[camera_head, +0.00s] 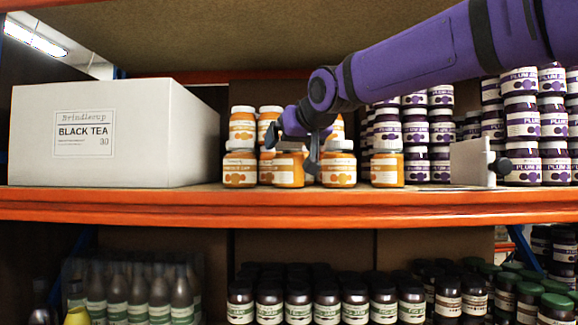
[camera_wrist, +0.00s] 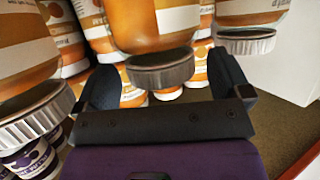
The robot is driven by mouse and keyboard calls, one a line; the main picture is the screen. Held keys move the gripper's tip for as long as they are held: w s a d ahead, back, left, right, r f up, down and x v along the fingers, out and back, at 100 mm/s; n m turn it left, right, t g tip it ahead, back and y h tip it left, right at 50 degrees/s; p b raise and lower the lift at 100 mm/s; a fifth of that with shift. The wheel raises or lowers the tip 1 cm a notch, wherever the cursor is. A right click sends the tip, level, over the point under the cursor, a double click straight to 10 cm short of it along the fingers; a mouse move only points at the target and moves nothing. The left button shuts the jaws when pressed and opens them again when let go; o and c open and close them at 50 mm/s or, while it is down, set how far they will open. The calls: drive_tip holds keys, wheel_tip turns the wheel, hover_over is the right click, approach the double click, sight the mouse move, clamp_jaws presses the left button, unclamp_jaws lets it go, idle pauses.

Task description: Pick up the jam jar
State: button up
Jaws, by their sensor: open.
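Orange jam jars with white lids and labels stand in a stacked cluster at the middle of the shelf in the head view. My gripper (camera_head: 298,142) is in front of this cluster and hides part of it. One front orange jar (camera_head: 288,170) is partly covered by the gripper. In the wrist view, where things appear upside down, my gripper (camera_wrist: 163,78) is open, with a dark finger on each side of an orange jar (camera_wrist: 145,22). That jar's grey lid (camera_wrist: 160,70) shows between the fingers. I cannot tell whether the fingers touch it.
Other orange jars flank it: one front left (camera_head: 239,170), one front right (camera_head: 387,171). A white Black Tea box (camera_head: 120,165) stands at left. Plum jam jars (camera_head: 522,171) and a pale upright divider (camera_head: 467,163) are at right. The orange shelf edge (camera_head: 290,208) runs below.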

drive_tip(key=shift+x, duration=0.8)
drive_tip(key=shift+c, duration=0.3)
drive_tip(key=c, duration=1.5)
drive_tip(key=shift+r, duration=1.5)
drive_tip(key=shift+s+r, duration=0.2)
drive_tip(key=shift+r, duration=0.15)
drive_tip(key=s+d+r, duration=0.1)
drive_tip(key=s+d, duration=0.3)
drive_tip(key=s, duration=1.1)
drive_tip(key=shift+d+r, duration=0.15)
drive_tip(key=shift+r, duration=0.05)
drive_tip(key=shift+s, duration=0.1)
